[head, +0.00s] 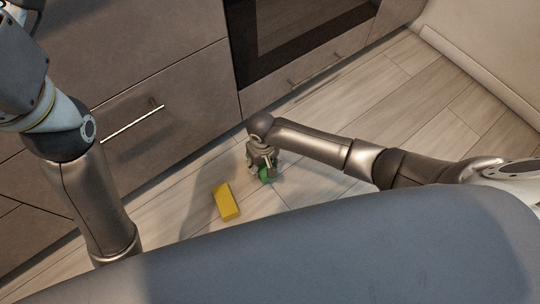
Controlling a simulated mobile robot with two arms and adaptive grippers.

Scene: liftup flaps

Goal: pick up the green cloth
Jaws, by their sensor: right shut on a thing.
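The green cloth (267,175) is small in the head view, low near the wooden floor in front of the kitchen cabinets. My right gripper (264,168) is shut on it from above and covers much of it. I cannot tell whether the cloth touches the floor. My left arm comes down along the left side of the head view; its gripper is out of the picture.
A yellow block (226,201) lies on the floor (330,195) just left of the right gripper. Drawers with a bar handle (132,124) and an oven (290,40) stand behind. The floor to the right is clear.

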